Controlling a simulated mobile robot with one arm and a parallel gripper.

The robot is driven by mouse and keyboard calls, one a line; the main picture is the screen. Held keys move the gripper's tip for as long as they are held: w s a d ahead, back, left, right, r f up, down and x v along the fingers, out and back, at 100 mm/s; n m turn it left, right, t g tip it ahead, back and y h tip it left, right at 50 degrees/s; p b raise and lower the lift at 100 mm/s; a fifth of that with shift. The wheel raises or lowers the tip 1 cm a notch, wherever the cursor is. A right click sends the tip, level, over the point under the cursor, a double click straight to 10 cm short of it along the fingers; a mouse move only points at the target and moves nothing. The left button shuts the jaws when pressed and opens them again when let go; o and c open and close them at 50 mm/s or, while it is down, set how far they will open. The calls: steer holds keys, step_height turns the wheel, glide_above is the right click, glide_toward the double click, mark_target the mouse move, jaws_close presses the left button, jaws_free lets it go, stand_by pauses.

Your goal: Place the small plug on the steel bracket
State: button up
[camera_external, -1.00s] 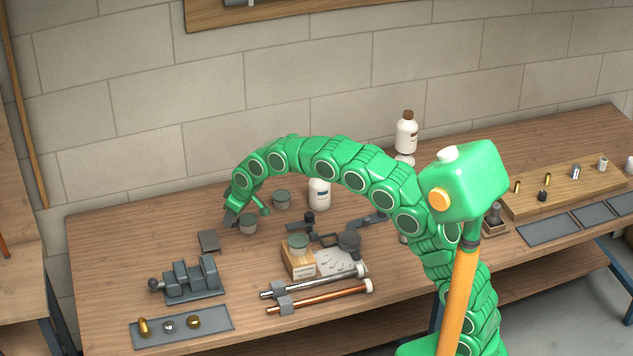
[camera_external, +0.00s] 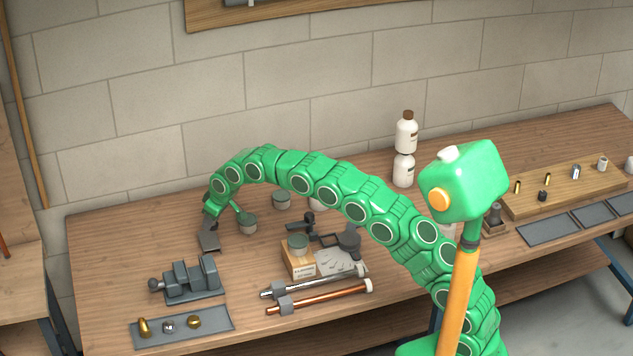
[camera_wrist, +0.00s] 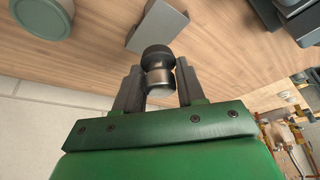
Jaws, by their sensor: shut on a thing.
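The small plug (camera_wrist: 158,62) has a dark rounded cap and a steel-coloured body. In the wrist view my gripper (camera_wrist: 160,84) is shut on it, one dark finger on each side. The steel bracket (camera_wrist: 158,22) is a grey angled piece on the wooden bench, just beyond the plug's cap in that view. In the external view the bracket (camera_external: 208,241) lies left of the lidded jars, and my gripper (camera_external: 209,223) is close by it, at its far side. The plug cannot be made out there. Whether plug and bracket touch, I cannot tell.
A grey-lidded jar (camera_external: 247,225) stands right of my gripper. A grey vise (camera_external: 190,280) sits in front of the bracket. A tray (camera_external: 215,322) with several small fittings, pipe clamps (camera_external: 320,298) and a wooden block (camera_external: 298,262) are nearer. Bare bench lies left.

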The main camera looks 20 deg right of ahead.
mark_target(205, 238)
steer(key=shift+w+a+f, duration=0.25)
steer(key=shift+w+f, duration=0.1)
steer(key=shift+f, duration=0.2)
steer(key=shift+w+a+f, duration=0.25)
steer(key=shift+w+f, duration=0.1)
steer(key=shift+f, duration=0.25)
steer(key=shift+w+a+f, duration=0.25)
steer(key=shift+w+f, duration=0.1)
steer(key=shift+f, duration=1.65)
steer(key=o, duration=1)
steer(key=shift+f, duration=0.1)
steer(key=shift+o, duration=0.2)
steer(key=shift+r, duration=0.2)
steer(key=v, duration=1.2)
